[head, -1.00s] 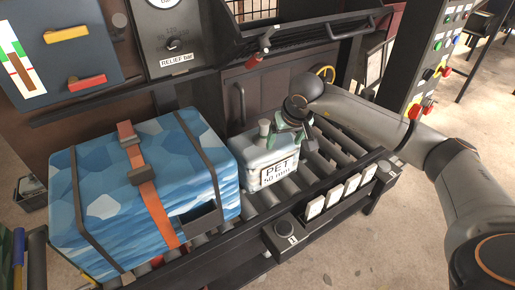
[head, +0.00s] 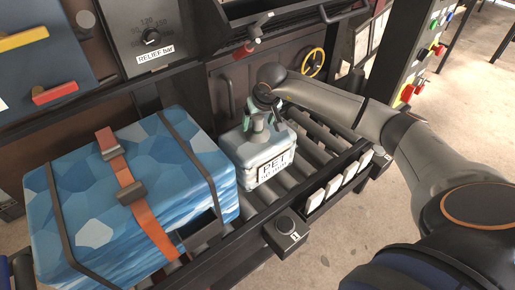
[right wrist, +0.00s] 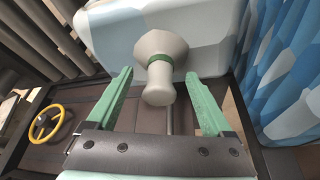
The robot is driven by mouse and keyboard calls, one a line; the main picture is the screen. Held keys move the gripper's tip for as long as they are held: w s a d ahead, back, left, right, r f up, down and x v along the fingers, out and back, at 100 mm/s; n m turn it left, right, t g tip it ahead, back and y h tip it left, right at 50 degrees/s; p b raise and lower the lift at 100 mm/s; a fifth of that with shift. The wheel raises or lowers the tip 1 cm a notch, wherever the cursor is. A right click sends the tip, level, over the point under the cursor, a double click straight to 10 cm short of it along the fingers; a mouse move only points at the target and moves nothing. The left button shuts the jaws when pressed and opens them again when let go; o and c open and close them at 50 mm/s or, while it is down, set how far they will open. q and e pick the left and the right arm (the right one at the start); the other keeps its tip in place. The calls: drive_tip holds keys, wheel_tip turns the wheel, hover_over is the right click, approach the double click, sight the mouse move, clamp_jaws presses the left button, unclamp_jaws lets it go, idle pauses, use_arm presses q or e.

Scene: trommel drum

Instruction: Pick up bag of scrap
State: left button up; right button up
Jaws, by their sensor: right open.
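The bag of scrap (head: 259,158) is a pale blue-white sack with a label reading PET. It stands upright on the roller conveyor. Its gathered neck, tied with a green band, shows in the right wrist view (right wrist: 160,68), with the bag's body (right wrist: 150,22) behind it. My right gripper (head: 264,117) is at the neck from above. In the right wrist view its green fingers (right wrist: 160,85) are open, one on each side of the neck, with gaps on both sides. My left gripper is not in view.
A large blue strapped bale (head: 95,215) lies on the conveyor close left of the bag. Bare rollers (head: 318,137) lie right of it. A rail with white tags (head: 330,190) and a button box (head: 286,229) runs in front. A yellow handwheel (head: 313,62) stands behind.

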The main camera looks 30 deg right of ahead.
drive_tip(key=shift+x, duration=0.95)
clamp_jaws()
drive_tip(key=shift+r, duration=0.1)
idle(0.6)
